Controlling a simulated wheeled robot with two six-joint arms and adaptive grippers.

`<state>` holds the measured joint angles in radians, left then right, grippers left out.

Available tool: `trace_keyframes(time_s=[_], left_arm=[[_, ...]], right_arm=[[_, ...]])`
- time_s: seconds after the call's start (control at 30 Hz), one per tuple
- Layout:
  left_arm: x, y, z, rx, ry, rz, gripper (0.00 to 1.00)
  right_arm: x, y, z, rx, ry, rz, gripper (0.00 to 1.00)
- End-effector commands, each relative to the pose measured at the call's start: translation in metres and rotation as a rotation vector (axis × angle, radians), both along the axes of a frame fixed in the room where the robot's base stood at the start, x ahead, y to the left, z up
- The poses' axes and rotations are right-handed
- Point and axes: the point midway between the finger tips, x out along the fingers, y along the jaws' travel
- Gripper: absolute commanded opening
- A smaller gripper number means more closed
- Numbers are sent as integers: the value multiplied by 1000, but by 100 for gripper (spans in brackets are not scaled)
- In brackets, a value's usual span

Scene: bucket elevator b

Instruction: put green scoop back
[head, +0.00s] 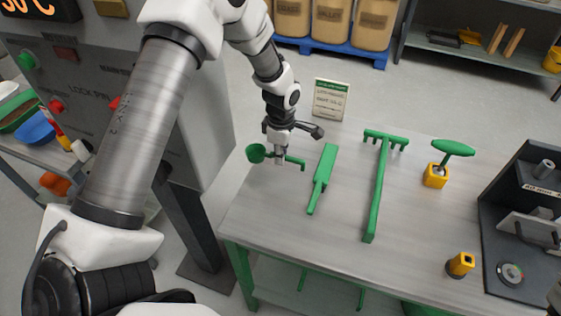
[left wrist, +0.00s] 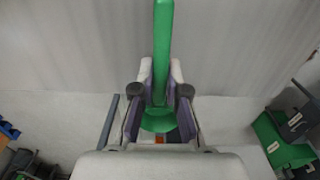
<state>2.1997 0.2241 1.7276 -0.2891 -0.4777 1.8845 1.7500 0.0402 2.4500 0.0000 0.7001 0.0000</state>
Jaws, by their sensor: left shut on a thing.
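The green scoop (head: 256,153) is at the far left corner of the workbench in the head view, its round bowl to the left and its handle to the right. My left gripper (head: 281,158) reaches down from above and is shut on the scoop's handle. In the left wrist view the scoop (left wrist: 163,40) runs up from between the fingers (left wrist: 160,95), with a rounded green part lower between them. I cannot tell whether the scoop touches the bench top.
The workbench (head: 300,235) also holds a green paddle (head: 324,175), a green rake-like tool (head: 378,190), a green-handled tool in a yellow holder (head: 435,177), another yellow block (head: 460,265) and a sign (head: 330,99). A dark fixture (head: 510,200) stands right. A grey cabinet (head: 100,70) stands left.

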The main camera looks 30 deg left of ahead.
Motion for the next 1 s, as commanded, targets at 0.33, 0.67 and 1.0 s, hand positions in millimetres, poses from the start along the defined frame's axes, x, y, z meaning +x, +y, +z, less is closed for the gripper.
trace_keyframes(time_s=[0.33, 0.67, 1.0], left_arm=[[0, 0, -32, 0, 1, -2, 0], [-1, 0, -35, 0, 2, -2, 38], [0, 0, -28, -1, -2, -2, 38]], right_arm=[[0, 0, 7, 0, 0, 0, 0], [0, 0, 6, 0, 0, 0, 0], [0, 0, 5, 0, 0, 0, 0]])
